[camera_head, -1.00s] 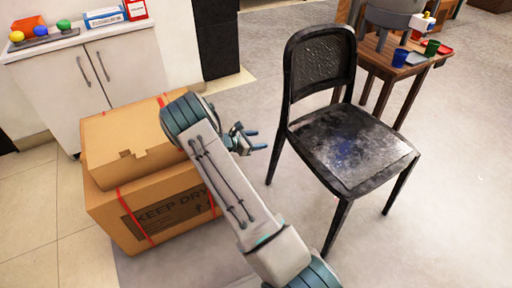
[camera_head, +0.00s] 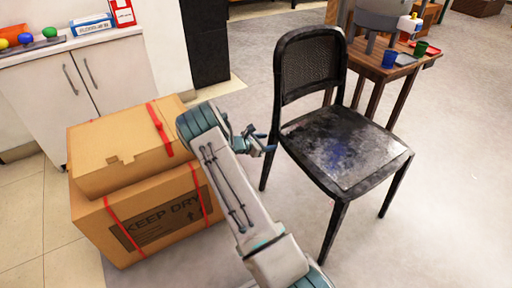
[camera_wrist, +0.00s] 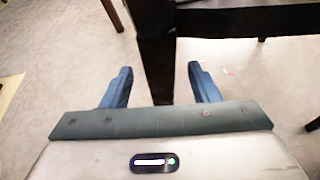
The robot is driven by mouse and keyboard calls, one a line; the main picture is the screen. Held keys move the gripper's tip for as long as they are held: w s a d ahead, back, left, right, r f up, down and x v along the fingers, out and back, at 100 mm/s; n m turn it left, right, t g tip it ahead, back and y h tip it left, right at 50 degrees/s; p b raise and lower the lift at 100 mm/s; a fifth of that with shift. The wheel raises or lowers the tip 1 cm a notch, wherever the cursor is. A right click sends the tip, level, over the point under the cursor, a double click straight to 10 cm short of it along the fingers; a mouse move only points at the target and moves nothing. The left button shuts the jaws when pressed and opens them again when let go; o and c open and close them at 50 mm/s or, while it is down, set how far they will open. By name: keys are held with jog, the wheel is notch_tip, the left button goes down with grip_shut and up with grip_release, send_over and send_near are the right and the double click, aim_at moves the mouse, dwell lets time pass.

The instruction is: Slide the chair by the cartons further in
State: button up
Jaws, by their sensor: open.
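The black chair (camera_head: 345,146) stands upright right of the cartons, its seat facing the lower right and its backrest at the upper left. Two stacked cardboard cartons (camera_head: 140,205) with red straps are at the left. My gripper (camera_head: 268,144) is beside the chair's left edge, near the backrest's base. In the wrist view my open gripper (camera_wrist: 160,85) has a blue finger on each side of a dark upright chair part (camera_wrist: 157,50). I cannot tell whether either finger touches it.
A wooden table (camera_head: 385,62) with cups and a grey chair-like object (camera_head: 382,14) stands behind the chair. A white cabinet (camera_head: 95,75) is behind the cartons. The floor (camera_head: 450,200) at the right is clear.

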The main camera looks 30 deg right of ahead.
aim_at(270, 142)
jog(key=shift+b+x, duration=0.55)
jog(key=shift+x, duration=1.65)
grip_shut()
